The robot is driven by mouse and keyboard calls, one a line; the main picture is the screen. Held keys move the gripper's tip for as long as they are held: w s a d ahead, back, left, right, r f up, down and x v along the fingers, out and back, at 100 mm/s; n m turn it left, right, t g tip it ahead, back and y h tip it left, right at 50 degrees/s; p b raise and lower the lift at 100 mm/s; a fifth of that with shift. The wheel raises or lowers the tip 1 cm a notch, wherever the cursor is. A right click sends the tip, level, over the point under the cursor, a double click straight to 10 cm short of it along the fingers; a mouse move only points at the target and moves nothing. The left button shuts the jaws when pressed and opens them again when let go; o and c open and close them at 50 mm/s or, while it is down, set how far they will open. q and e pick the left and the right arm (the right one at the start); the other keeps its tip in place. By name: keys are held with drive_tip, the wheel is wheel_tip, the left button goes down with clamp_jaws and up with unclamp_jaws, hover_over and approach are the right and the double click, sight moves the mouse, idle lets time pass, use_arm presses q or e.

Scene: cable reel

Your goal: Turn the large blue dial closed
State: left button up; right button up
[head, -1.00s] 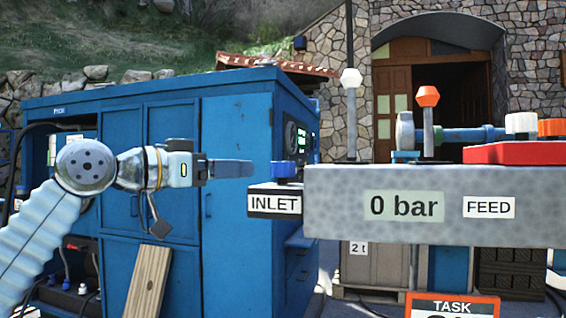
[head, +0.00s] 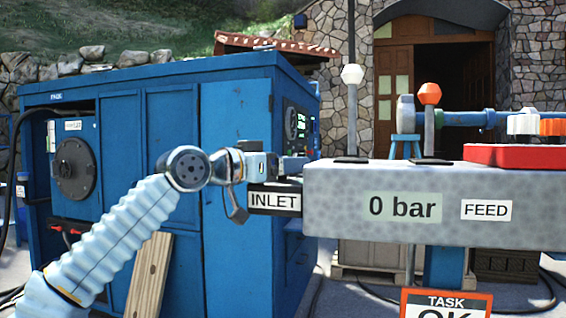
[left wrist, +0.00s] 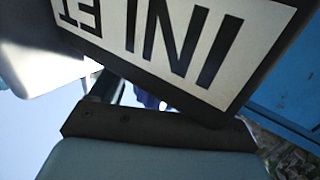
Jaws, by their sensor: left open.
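My left gripper (head: 294,164) is at the INLET end of the grey block (head: 375,198), just above the black INLET label (head: 273,200). It is open. The blue dial on top of the inlet is hidden behind my gripper in the head view, so I cannot tell its angle or whether the fingers touch it. In the left wrist view a small dark blue patch (left wrist: 149,99), perhaps the dial, shows between the gripper's dark edge and the INLET label. The block's display (head: 402,207) reads 0 bar. My right gripper is not in view.
A white-topped lever (head: 352,75) and an orange-topped lever (head: 429,94) stand on the block. A red base (head: 510,156) with white and orange knobs is at right. A blue cabinet (head: 235,150) stands behind my arm. A TASK sign (head: 446,302) is below.

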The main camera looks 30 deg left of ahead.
use_arm(q)
drive_tip(key=shift+c, duration=0.3)
drive_tip(key=c, duration=0.9)
drive_tip(key=shift+a+f+n+t+y+b, duration=0.1)
drive_tip(key=shift+n+t+y+b, duration=0.2)
drive_tip(key=shift+n+y+b, duration=0.5)
drive_tip(key=shift+f+n+y+b, duration=0.1)
drive_tip(key=shift+n+y+b, duration=0.4)
drive_tip(key=shift+y, duration=0.5)
drive_tip(key=shift+y+b, duration=0.4)
drive_tip(key=shift+y, duration=0.1)
drive_tip(key=shift+r+n, duration=0.25)
drive_tip(key=shift+n, duration=0.05)
